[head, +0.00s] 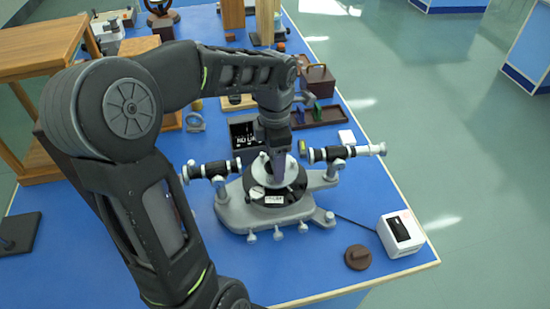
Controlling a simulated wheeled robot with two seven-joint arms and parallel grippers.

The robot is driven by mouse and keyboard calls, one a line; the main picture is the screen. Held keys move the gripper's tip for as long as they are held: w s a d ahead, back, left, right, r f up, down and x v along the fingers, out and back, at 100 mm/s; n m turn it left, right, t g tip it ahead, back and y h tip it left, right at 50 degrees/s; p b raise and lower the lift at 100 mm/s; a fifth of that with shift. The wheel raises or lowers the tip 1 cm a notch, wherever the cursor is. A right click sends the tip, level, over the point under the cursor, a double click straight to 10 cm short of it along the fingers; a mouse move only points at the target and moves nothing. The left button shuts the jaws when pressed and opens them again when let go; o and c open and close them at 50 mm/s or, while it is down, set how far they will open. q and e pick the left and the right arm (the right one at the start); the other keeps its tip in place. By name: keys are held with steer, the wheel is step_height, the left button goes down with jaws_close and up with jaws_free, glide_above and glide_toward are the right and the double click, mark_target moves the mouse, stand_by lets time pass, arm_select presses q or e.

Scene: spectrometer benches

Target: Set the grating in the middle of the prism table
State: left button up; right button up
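The spectrometer (243,213) stands on the blue bench, a grey base with a black round scale and two horizontal tubes. Its prism table (294,174) is the pale round top at the centre. My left arm reaches over from the left, and its gripper (277,176) points straight down over the middle of the prism table. Its fingertips are very close to the table surface; I cannot tell whether they touch it. The fingers are too small and overlapped to show whether they are shut. I cannot make out the grating apart from the gripper. My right gripper is not in view.
A white box with a dark screen (401,232) and a brown round cap (358,257) lie at the front right. A wooden shelf (40,50) is at the left.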

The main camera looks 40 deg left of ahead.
arm_select(q)
step_height(320, 180, up, 12)
steer(key=p, duration=0.1)
steer(key=shift+r, duration=0.25)
stand_by(0.4)
stand_by(0.8)
